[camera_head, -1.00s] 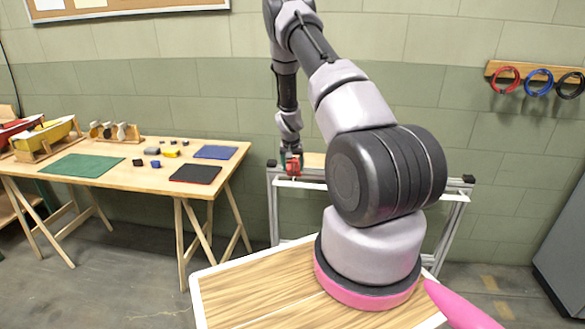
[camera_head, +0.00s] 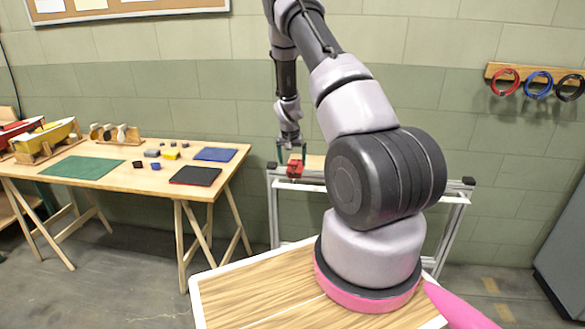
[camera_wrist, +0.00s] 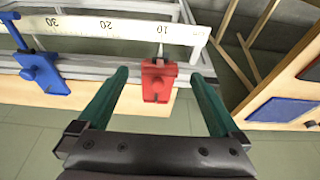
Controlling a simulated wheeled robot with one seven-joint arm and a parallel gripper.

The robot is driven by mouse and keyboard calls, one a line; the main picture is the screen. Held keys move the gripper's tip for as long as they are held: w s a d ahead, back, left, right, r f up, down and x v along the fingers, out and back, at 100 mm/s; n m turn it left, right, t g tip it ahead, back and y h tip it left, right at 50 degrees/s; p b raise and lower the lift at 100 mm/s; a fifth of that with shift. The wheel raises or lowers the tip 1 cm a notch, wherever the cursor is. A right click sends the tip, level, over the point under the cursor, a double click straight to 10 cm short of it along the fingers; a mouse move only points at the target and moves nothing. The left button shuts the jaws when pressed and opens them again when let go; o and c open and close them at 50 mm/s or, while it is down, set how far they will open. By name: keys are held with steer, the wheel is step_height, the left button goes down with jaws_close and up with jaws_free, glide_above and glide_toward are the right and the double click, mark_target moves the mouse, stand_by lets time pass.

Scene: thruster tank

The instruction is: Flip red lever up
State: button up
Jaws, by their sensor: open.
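The red lever piece (camera_wrist: 159,80) is a red block with a small dark round spot, mounted at the edge of a frame with a numbered white scale (camera_wrist: 125,27). In the wrist view it lies between the two green fingers of my gripper (camera_wrist: 165,85), closer to the right finger, with gaps on both sides. My gripper is open and empty. In the head view the red piece (camera_head: 295,168) sits on the left part of the metal stand, with my gripper (camera_head: 291,155) just above it.
A similar blue piece (camera_wrist: 41,73) is mounted farther left on the same frame in the wrist view. The metal stand (camera_head: 275,215) stands against the wall. A wooden table (camera_head: 125,182) with mats and small blocks stands to the left.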

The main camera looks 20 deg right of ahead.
steer(key=shift+v, duration=2.75)
steer(key=s+a+r+t+y, duration=0.1)
steer(key=s+a+r, duration=0.25)
steer(key=r, duration=0.55)
steer(key=s+a+r+y, duration=0.1)
steer(key=s+a+r, duration=0.25)
steer(key=r, duration=0.55)
steer(key=s+a+r+t, duration=0.1)
steer(key=s+a+r, duration=0.3)
steer(key=r, duration=0.5)
steer(key=s+a+r+n, duration=0.1)
steer(key=s+a+r, duration=0.1)
steer(key=s, duration=0.6)
steer(key=s+a+r+t+y, duration=0.1)
steer(key=s+a+r, duration=0.1)
steer(key=s+r, duration=0.3)
steer(key=s+a+r+n+t+y, duration=0.1)
steer(key=s+a+r, duration=0.1)
steer(key=s, duration=0.9)
steer(key=shift+s+r+n, duration=0.25)
steer(key=shift+r+n, duration=0.05)
steer(key=shift+r, duration=0.4)
